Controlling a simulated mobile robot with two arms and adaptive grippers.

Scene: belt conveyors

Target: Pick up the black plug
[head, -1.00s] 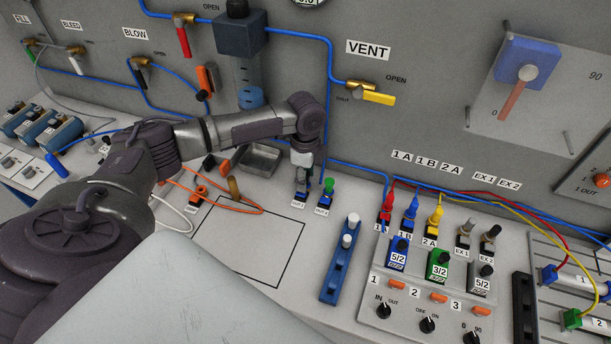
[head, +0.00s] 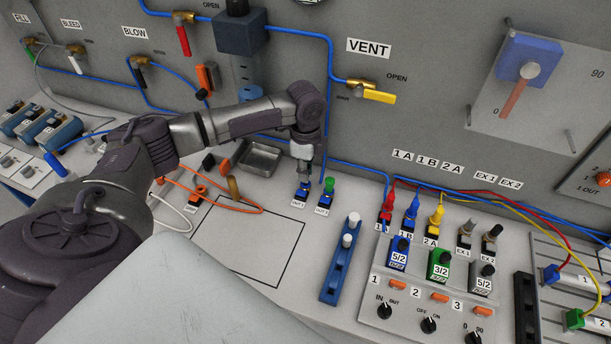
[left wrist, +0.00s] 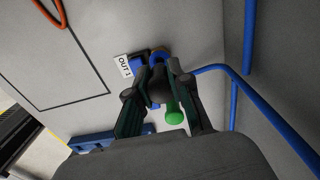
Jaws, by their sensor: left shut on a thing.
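My left gripper (head: 303,180) points down over the blue socket labelled OUT 1 (head: 302,195). In the left wrist view (left wrist: 158,85) its fingers are shut on the black plug (left wrist: 157,92), a dark rounded piece between the tips. The plug is mostly hidden by the fingers, and I cannot tell whether it still sits in the socket. The green plug (head: 328,185) stands upright beside it on the right, and shows close to the fingers in the left wrist view (left wrist: 173,112). My right gripper is not in view.
A blue rail with white knobs (head: 338,271) stands to the right on the bench. Blue tubing (head: 331,120) runs down the wall close behind the gripper. A metal tray (head: 262,158) lies to the left. The black-outlined area (head: 255,245) in front is clear.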

